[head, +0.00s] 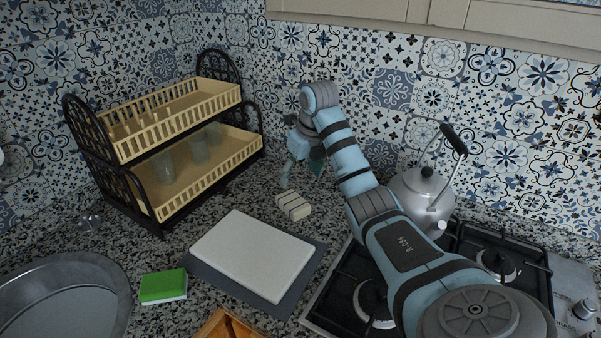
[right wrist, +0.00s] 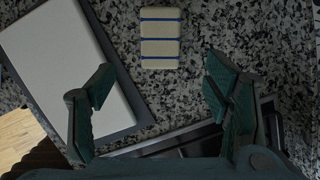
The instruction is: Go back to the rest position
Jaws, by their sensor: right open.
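My right gripper (head: 302,172) is raised over the back of the counter in the head view, near the tiled wall. Its two fingers stand wide apart with nothing between them; they also show open in the right wrist view (right wrist: 158,88). A pale block with blue stripes (head: 293,206) lies on the counter below the gripper, apart from it. The block also shows beyond the fingertips in the right wrist view (right wrist: 160,38). My left gripper is not in view.
A white board (head: 252,253) lies on a dark mat left of the gas hob (head: 331,288). A kettle (head: 418,193) stands on the hob behind my right arm. A two-tier rack (head: 205,172) with glasses, a green sponge (head: 163,286) and a metal basin (head: 110,270) are on the left.

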